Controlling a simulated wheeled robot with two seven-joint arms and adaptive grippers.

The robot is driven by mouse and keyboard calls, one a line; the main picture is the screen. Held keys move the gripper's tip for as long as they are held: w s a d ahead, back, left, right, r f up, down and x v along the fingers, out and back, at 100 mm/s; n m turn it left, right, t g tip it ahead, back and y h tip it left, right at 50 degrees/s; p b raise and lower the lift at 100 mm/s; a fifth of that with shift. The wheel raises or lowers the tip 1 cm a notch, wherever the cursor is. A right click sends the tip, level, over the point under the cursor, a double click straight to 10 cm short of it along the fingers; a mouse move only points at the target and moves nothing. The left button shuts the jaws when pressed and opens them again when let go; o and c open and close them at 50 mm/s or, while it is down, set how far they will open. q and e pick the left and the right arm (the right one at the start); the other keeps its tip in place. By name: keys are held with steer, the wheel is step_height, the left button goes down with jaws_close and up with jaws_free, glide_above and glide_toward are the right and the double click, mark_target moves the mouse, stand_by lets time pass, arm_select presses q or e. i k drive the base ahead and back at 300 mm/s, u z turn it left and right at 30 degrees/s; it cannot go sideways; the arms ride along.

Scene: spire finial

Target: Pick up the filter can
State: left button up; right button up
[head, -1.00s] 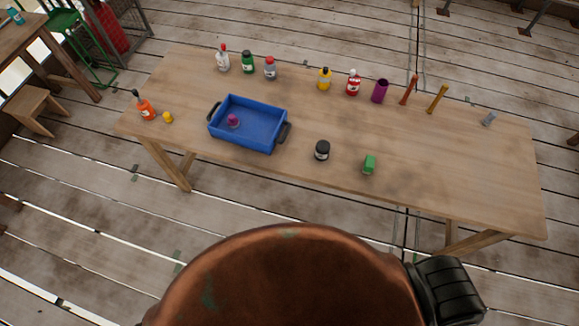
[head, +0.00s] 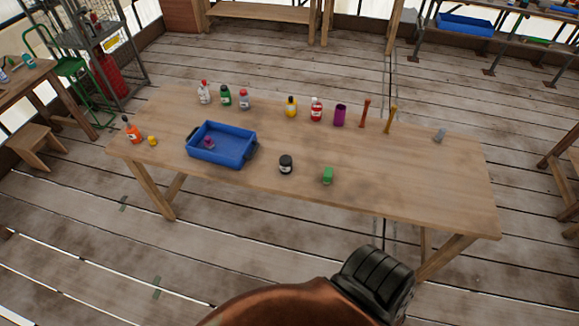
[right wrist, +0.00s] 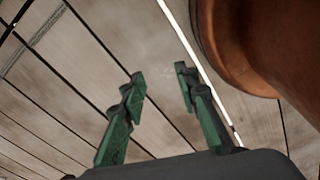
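No object in the head view is clearly marked as the filter can, and I cannot tell which one it is. A dark jar with a pale label (head: 286,164) stands near the front edge of the wooden table (head: 420,190). A purple cup-like cylinder (head: 340,115) stands in the back row. A small grey item (head: 440,135) is at the table's right end. My right gripper (right wrist: 160,73) shows in the right wrist view with its two green fingers apart and nothing between them, above the plank floor. My left gripper is not in view.
A blue tray (head: 236,161) holds a small purple item (head: 208,142). An orange bottle (head: 132,130) is at the left. The table's right part is mostly clear.

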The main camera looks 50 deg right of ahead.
mark_target(285, 160)
steer(key=z, duration=0.65)
steer(key=i, duration=0.6)
steer(key=z, duration=0.45)
